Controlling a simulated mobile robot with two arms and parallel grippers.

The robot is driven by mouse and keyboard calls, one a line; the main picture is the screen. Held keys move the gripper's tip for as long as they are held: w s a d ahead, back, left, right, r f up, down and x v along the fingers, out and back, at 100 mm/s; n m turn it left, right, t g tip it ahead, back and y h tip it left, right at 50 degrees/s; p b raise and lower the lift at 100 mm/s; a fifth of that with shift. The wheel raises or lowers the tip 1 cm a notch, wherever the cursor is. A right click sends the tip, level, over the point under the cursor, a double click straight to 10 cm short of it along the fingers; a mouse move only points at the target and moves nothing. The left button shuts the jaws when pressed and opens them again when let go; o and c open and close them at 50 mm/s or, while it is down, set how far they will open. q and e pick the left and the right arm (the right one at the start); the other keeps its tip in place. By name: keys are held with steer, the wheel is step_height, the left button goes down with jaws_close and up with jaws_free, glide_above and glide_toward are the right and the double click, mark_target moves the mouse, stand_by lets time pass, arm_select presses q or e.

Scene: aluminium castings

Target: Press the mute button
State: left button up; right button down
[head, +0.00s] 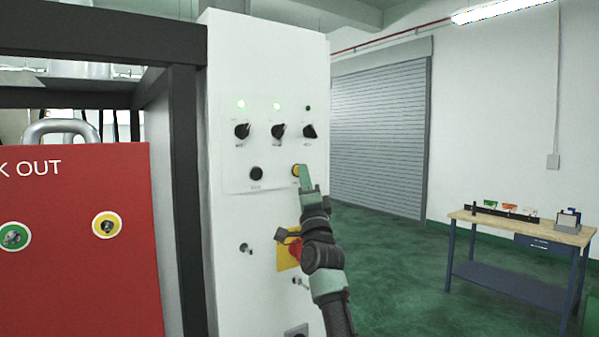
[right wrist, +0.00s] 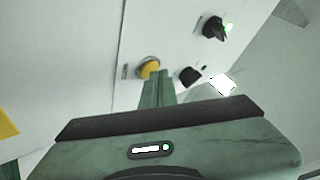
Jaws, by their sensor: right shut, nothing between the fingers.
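A white control cabinet (head: 226,60) carries a panel with a yellow round button (head: 296,170) and a black round button (head: 256,173). Their labels are too small to read, so I cannot tell from the text which is mute. My right gripper (head: 304,168) is shut and empty, its tips at the yellow button and covering part of it. In the right wrist view, the closed fingertips (right wrist: 158,74) lie just in front of the yellow button (right wrist: 149,66), overlapping its lower edge. I cannot tell whether they touch. My left gripper is not in view.
Black rotary knobs (head: 278,131) sit above the buttons, with two lit green lamps (head: 241,104). A red switch on a yellow plate (head: 285,262) is partly behind my right arm. A red lockout board (head: 75,270) stands left; a workbench (head: 520,226) stands right.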

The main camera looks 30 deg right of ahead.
steer(key=shift+y, duration=0.3)
steer(key=shift+s, duration=0.75)
steer(key=s, duration=0.5)
steer(key=shift+d+f, duration=0.1)
steer(key=shift+d, duration=0.15)
stand_by(0.8)
